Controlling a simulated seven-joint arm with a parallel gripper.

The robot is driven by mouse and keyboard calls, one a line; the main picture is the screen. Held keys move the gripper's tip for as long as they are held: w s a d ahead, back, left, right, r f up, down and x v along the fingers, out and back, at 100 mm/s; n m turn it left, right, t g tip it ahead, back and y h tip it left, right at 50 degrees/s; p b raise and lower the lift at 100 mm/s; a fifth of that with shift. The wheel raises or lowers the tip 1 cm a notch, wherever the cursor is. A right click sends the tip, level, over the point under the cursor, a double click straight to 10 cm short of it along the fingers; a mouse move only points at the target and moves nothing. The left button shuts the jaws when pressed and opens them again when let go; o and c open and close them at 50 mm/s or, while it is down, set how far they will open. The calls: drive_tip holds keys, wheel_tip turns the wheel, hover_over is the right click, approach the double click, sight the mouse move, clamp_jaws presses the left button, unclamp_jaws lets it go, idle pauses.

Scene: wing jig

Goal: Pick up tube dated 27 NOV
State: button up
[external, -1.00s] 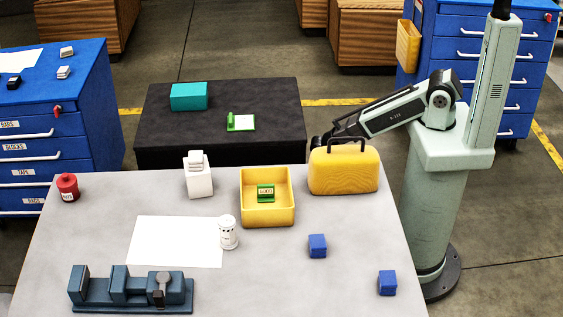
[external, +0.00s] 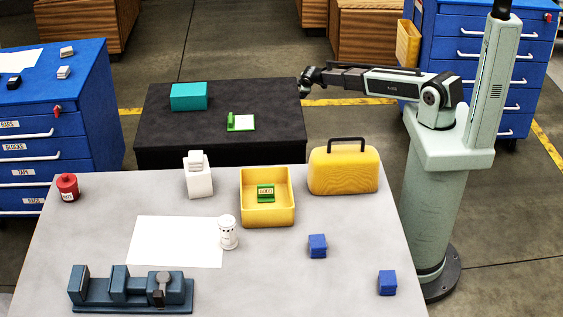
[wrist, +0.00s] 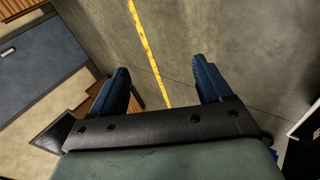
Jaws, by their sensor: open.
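No tube with a readable 27 NOV date shows in either view; the lettering is too small. A white cylinder with dark marks (external: 228,233) stands upright at the right edge of a white sheet on the grey table. A red capped jar with a white label (external: 68,188) stands at the table's back left. My gripper (external: 304,82) is raised near the right back corner of the black table, away from these things. In the wrist view its two blue fingers (wrist: 161,68) are apart, with only floor between them.
On the grey table (external: 330,285) are a yellow bin (external: 267,216) holding a green labelled piece, a yellow case (external: 344,172), a white block holder (external: 198,182), two blue cubes (external: 318,246) and a blue jig (external: 130,292). The black table (external: 215,125) holds teal and green items.

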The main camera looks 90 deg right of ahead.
drive_tip(key=w+d+r+h, duration=0.1)
drive_tip(key=w+d+r, duration=0.1)
drive_tip(key=w+r, duration=0.55)
drive_tip(key=w+a+r+t, duration=0.1)
drive_tip(key=w+a+r, duration=1)
drive_tip(key=w+r, duration=0.25)
drive_tip(key=w+a+r+t, duration=0.1)
drive_tip(key=w+a+r, duration=0.4)
drive_tip(key=a, duration=0.5)
drive_tip(key=w+a+r+n+t+y, duration=0.1)
drive_tip(key=w+a+r, duration=0.4)
drive_tip(key=a, duration=0.4)
drive_tip(key=w+a+r, duration=0.5)
drive_tip(key=a, duration=0.5)
wheel_tip(320, 180, up, 3)
drive_tip(key=n+y, duration=0.3)
drive_tip(key=y, duration=0.7)
hover_over(228, 220)
drive_tip(key=s+d, duration=0.2)
drive_tip(key=s, duration=0.3)
drive_tip(key=x, duration=1.4)
